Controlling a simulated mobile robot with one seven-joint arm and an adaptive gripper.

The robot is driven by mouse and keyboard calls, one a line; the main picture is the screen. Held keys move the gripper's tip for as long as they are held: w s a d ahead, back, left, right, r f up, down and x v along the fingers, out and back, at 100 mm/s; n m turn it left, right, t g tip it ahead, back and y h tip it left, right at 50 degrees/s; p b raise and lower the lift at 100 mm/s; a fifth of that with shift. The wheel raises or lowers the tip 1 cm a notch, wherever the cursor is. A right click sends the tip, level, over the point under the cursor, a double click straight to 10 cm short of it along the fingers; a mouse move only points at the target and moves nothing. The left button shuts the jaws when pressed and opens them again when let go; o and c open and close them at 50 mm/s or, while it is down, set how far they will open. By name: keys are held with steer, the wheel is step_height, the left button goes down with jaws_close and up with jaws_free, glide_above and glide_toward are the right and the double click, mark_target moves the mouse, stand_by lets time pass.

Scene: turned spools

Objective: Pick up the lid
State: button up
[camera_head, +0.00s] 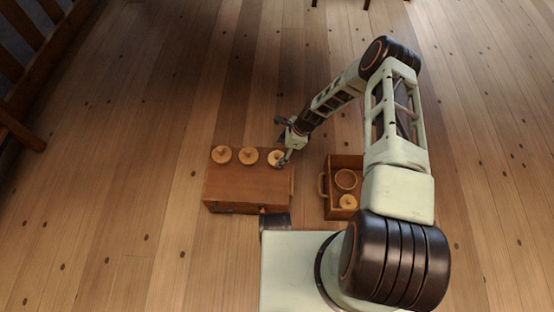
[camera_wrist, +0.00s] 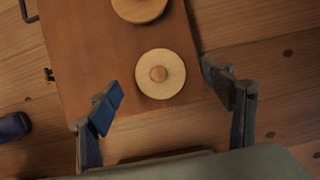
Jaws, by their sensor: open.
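Three round pale wooden lids with small knobs stand in a row on a brown wooden box (camera_head: 245,188): a left one (camera_head: 221,155), a middle one (camera_head: 249,156) and a right one (camera_head: 275,158). My gripper (camera_head: 283,156) is at the right lid. In the wrist view, my gripper (camera_wrist: 162,82) is open and empty, with its fingers apart on either side of the right lid (camera_wrist: 160,84), whose knob faces the camera. I cannot tell the height of the fingertips above the box. Part of another lid (camera_wrist: 140,8) shows at the top.
A wooden crate (camera_head: 328,190) with a handle stands right of the box. It holds a round ring-like piece (camera_head: 346,179) and a knobbed round piece (camera_head: 347,201). Plank floor (camera_head: 120,150) is clear to the left; a slatted wooden structure (camera_head: 40,60) stands at upper left.

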mark_target(277, 155)
steer(key=b+x, duration=0.1)
steer(key=x, duration=0.2)
steer(key=shift+s+f, duration=0.15)
steer(key=shift+f, duration=0.2)
steer(key=shift+r, duration=0.1)
steer(key=c, duration=1)
